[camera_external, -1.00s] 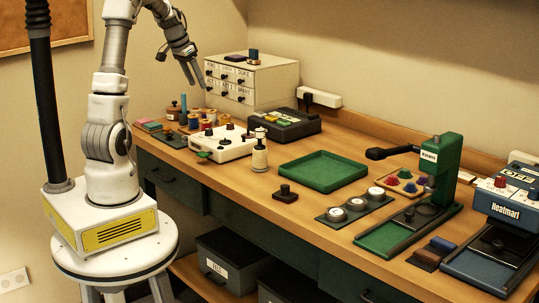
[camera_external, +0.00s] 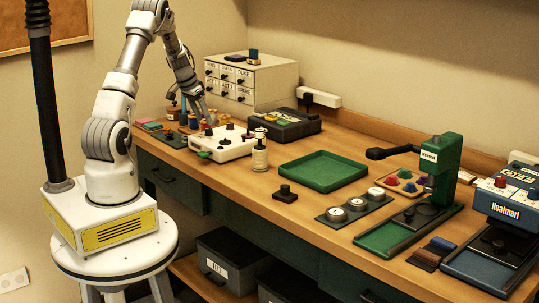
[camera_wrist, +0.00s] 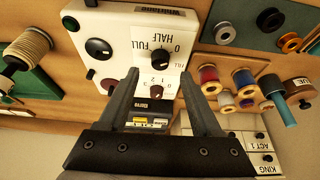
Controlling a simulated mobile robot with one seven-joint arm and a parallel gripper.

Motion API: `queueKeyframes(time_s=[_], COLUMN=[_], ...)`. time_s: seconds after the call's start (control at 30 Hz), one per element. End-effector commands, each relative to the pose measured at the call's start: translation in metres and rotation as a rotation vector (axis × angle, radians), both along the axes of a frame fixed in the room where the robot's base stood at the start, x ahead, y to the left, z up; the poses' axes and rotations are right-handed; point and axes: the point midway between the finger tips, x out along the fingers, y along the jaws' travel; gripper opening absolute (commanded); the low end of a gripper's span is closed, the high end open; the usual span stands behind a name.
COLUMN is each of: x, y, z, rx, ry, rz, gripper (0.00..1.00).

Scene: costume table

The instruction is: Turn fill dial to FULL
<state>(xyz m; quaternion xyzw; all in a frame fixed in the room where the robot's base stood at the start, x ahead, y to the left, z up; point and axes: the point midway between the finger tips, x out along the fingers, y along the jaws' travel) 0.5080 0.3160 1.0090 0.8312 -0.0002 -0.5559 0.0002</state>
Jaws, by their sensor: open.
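The fill dial is a small dark knob (camera_wrist: 153,62) on a white machine (camera_external: 222,145), below the FULL, HALF and 0 marks in the wrist view. I cannot tell which mark it points to. The machine's white panel (camera_wrist: 125,35) also carries black and red knobs and a lower scale marked 0, 1, 2. My gripper (camera_wrist: 160,75) is open and empty, its fingers on either side of the fill area and apart from the dial as far as I can see. In the external view my gripper (camera_external: 204,114) is low near the machine's back left.
Thread spools (camera_wrist: 228,84) stand beside the machine. A white drawer cabinet (camera_external: 262,80) and a dark device with coloured buttons (camera_external: 284,125) stand behind it. A green tray (camera_external: 322,171) lies farther right.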

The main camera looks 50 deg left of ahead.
Motion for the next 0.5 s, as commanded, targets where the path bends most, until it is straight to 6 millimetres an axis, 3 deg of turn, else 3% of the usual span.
queueKeyframes(time_s=[0.2,0.5], x=[0.013,0.018], y=[0.0,0.0], z=[-0.031,-0.042], rx=[-0.001,0.0], ry=[0.001,-0.001], rz=[-0.001,-0.001], gripper=[0.66,0.66])
